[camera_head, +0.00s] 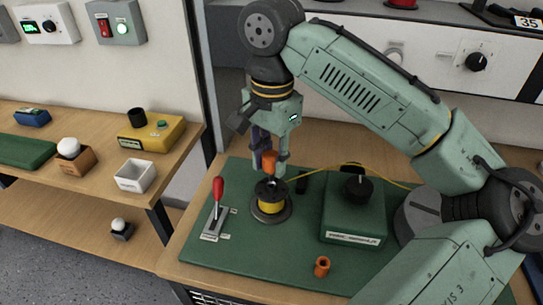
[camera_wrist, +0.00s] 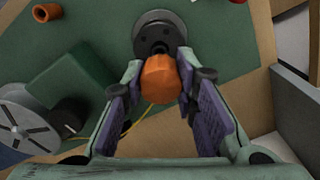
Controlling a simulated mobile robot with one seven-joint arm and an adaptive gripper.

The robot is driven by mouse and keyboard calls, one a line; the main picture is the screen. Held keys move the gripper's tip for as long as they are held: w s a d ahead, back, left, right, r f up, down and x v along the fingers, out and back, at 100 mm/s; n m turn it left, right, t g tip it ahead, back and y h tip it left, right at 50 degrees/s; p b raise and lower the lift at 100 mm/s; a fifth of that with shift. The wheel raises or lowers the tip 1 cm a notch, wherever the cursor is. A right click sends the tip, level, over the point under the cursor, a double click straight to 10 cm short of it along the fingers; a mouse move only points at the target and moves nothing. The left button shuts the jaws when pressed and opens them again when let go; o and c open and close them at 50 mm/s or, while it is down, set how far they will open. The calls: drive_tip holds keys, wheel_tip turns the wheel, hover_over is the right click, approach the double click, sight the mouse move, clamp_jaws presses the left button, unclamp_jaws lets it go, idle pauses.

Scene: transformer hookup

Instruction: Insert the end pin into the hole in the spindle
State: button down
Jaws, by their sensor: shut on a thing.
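The end pin (camera_head: 269,160) has an orange faceted head, and a short dark part shows below it. My gripper (camera_head: 268,161) is shut on the orange head directly above the spindle. The spindle (camera_head: 271,206) is a round post with a dark top and a yellow band on a grey disc. In the wrist view the orange head (camera_wrist: 160,79) sits between the fingertips of my gripper (camera_wrist: 163,82), and its dark tip points at the spindle's dark top (camera_wrist: 158,36). The hole is hidden by the pin. I cannot tell whether the tip has entered it.
A green board (camera_head: 238,258) carries a red-handled lever (camera_head: 217,192) left of the spindle and a green box with a black knob (camera_head: 354,212) on the right. An orange ring (camera_head: 322,266) lies near the front. A yellow cable (camera_head: 385,180) runs behind the box.

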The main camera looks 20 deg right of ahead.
sight(272, 182)
drive_tip(key=shift+f+b, duration=1.15)
drive_tip(key=shift+f, duration=1.05)
drive_tip(key=c, duration=1.2)
unclamp_jaws()
drive_tip(key=shift+r, duration=0.1)
wheel_tip(272, 182, up, 5)
drive_tip(key=p, duration=0.5)
wheel_tip(272, 182, up, 12)
